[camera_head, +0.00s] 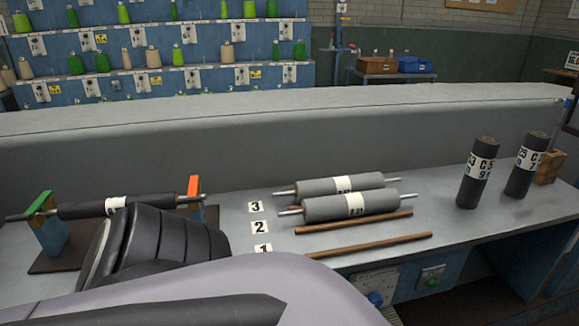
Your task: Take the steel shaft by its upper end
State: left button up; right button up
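No upright steel shaft is in view. A black roll (90,209) with a white label lies level across a stand with a green-topped post (39,203) and an orange-topped post (194,187). Its steel shaft (18,217) sticks out at the left end. Two grey rolls, one behind (318,186) and one in front (322,209), lie side by side on the bench, with steel shaft ends (392,195) showing. A large part of my arm covers the lower left and hides some of the stand. Neither gripper shows.
Two wooden rods (380,243) lie in front of the grey rolls, beside number cards (260,227). Two dark rolls (477,175) stand upright at the right, near a brown block (550,167). A long grey raised ledge (300,135) runs behind. Bench between is clear.

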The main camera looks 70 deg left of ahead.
aim_at(569, 100)
jog(key=u, duration=1.3)
jog(key=k+j+u, duration=0.2)
jog(key=k, duration=0.15)
jog(key=k+j+u, duration=0.2)
jog(key=k, duration=0.15)
jog(key=i+l+u, duration=0.1)
jog(key=l, duration=0.45)
jog(key=i+l+u, duration=0.15)
jog(key=i+l, duration=0.15)
jog(key=l, duration=0.3)
jog(key=i+l+u, duration=0.1)
jog(key=l, duration=0.5)
jog(key=i+l+u, duration=0.1)
jog(key=l, duration=0.55)
jog(key=i+l+u, duration=0.1)
jog(key=l, duration=0.5)
jog(key=i+l+u, duration=0.15)
jog(key=l, duration=0.5)
